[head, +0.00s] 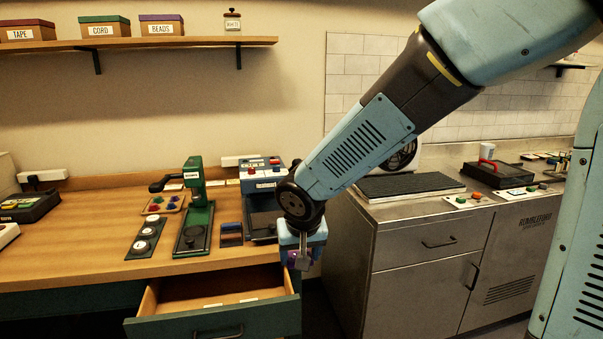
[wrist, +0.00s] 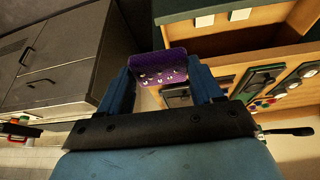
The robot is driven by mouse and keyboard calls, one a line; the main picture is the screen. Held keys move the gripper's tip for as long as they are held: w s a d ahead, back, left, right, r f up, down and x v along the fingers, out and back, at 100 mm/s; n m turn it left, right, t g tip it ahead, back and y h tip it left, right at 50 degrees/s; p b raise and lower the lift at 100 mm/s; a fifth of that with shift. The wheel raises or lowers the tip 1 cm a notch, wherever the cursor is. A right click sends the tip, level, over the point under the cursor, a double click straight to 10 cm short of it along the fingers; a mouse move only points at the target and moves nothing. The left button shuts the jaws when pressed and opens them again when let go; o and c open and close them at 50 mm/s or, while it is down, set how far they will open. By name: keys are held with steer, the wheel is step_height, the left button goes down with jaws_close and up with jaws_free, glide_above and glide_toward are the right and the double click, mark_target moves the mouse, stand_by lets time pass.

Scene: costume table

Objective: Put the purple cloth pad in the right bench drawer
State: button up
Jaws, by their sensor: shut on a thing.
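My gripper (head: 303,252) is shut on the purple cloth pad (wrist: 163,65), which sits between both fingers in the wrist view. The pad has small pale marks along one edge. In the head view only a bit of purple (head: 292,262) shows by the fingers. The right bench drawer (head: 215,328) is pulled open, with a green front and wooden inside. My gripper is at the right of the drawer, near its right side wall. The drawer also shows at the top right of the wrist view (wrist: 270,28). Two white labels lie inside it.
A steel cabinet (head: 420,262) stands to the right, across a narrow gap. The drawer inside is mostly bare.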

steer(key=w+d+f+m, duration=0.1)
steer(key=w+d+f, duration=0.9)
steer(key=w+f, duration=0.4)
steer(key=w+d+f+m, duration=0.1)
steer(key=w+d+f, duration=0.3)
steer(key=d+f, duration=1)
steer(key=shift+d+f+h, duration=0.15)
steer(key=shift+d+h, duration=0.05)
steer(key=shift+h, duration=0.2)
steer(key=shift+w, duration=0.1)
